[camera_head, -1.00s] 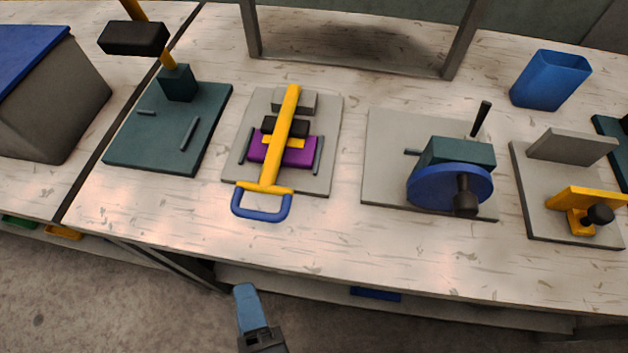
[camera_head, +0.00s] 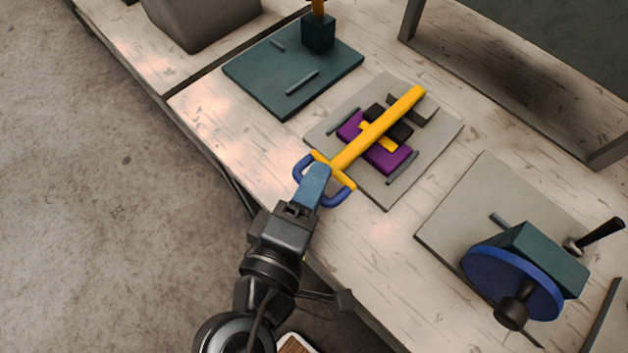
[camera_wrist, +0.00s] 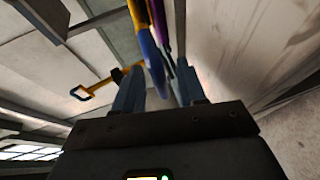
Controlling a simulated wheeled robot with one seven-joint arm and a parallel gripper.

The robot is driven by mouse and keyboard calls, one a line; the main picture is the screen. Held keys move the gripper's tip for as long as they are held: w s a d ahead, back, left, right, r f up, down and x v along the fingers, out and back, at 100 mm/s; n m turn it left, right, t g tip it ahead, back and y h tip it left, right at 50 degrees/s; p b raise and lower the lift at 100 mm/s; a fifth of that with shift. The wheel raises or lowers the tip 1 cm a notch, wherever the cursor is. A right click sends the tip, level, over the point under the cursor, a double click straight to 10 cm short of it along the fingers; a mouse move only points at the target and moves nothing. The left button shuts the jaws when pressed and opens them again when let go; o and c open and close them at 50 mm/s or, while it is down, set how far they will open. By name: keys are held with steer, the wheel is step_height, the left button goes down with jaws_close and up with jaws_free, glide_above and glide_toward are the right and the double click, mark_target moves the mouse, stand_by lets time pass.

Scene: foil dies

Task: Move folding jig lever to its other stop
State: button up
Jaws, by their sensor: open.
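The folding jig (camera_head: 330,137) is a grey plate on the bench, in the middle of the head view. Its yellow lever (camera_head: 375,132) lies low across a purple piece (camera_head: 393,160) and a black block (camera_head: 392,124). The lever ends in a blue loop handle (camera_head: 336,199) at the bench's front edge. My gripper (camera_head: 316,174) is at this handle and hides part of it. In the wrist view my open gripper (camera_wrist: 158,82) has the blue handle (camera_wrist: 151,58) between its two blue fingers. I cannot tell whether a finger touches it.
A dark green plate (camera_head: 265,75) with a post stands left of the jig. A grey plate (camera_head: 450,225) with a blue wheel (camera_head: 510,283) stands to the right. A grey frame (camera_head: 500,85) stands behind. Open floor (camera_head: 90,200) lies in front of the bench.

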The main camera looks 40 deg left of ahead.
steer(key=shift+w, duration=0.1)
steer(key=shift+c, duration=0.4)
steer(key=shift+f, duration=0.15)
steer(key=c, duration=0.6)
steer(key=shift+f, duration=0.1)
jaws_close()
